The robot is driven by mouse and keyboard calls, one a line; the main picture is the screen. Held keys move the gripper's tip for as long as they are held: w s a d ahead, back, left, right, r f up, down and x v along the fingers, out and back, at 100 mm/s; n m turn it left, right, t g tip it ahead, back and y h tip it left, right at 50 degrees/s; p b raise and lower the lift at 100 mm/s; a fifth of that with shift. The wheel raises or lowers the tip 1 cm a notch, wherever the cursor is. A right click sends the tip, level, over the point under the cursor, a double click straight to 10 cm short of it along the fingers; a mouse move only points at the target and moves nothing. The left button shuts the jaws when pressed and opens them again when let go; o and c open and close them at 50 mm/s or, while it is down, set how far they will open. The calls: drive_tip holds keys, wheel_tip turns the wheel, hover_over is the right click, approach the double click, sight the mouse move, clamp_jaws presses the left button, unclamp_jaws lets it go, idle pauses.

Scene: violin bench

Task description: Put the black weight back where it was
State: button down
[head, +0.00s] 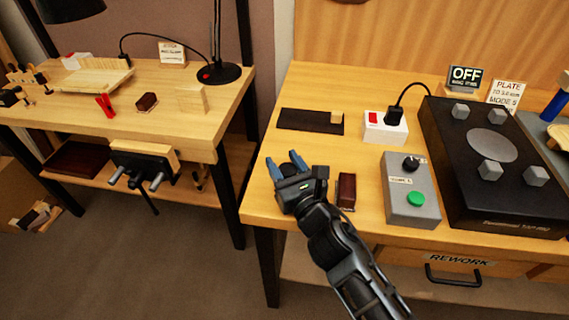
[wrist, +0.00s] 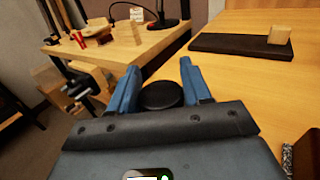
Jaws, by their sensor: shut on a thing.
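The black weight (wrist: 161,95) shows in the wrist view as a dark round disc between the two blue fingers of my gripper (wrist: 155,90). My gripper is shut on it. In the head view my gripper (head: 287,165) is over the left front part of the right bench (head: 273,207), near its left edge. I cannot tell how high the weight is above the bench.
A dark strip (head: 292,120) with a wooden block (head: 337,117) lies behind my gripper. A dark red-brown block (head: 346,190) is close on the right, before the grey control box (head: 407,195) and black plate machine (head: 495,200). A gap separates the left bench (head: 150,115).

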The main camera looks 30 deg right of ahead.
drive_tip(key=shift+f+b, duration=0.35)
drive_tip(key=shift+f, duration=0.1)
drive_tip(key=shift+c, duration=2.4)
unclamp_jaws()
drive_tip(key=shift+f, duration=0.1)
drive_tip(key=shift+r+p, duration=0.45)
drive_tip(key=s+b, duration=0.1)
drive_tip(key=s, duration=0.4)
drive_tip(key=s+b, duration=0.1)
drive_tip(key=s, duration=0.4)
drive_tip(key=shift+s+a+r, duration=0.1)
drive_tip(key=shift+s+a, duration=0.1)
drive_tip(key=shift+s, duration=0.2)
drive_tip(key=shift+s+r, duration=0.1)
drive_tip(key=shift+s, duration=0.5)
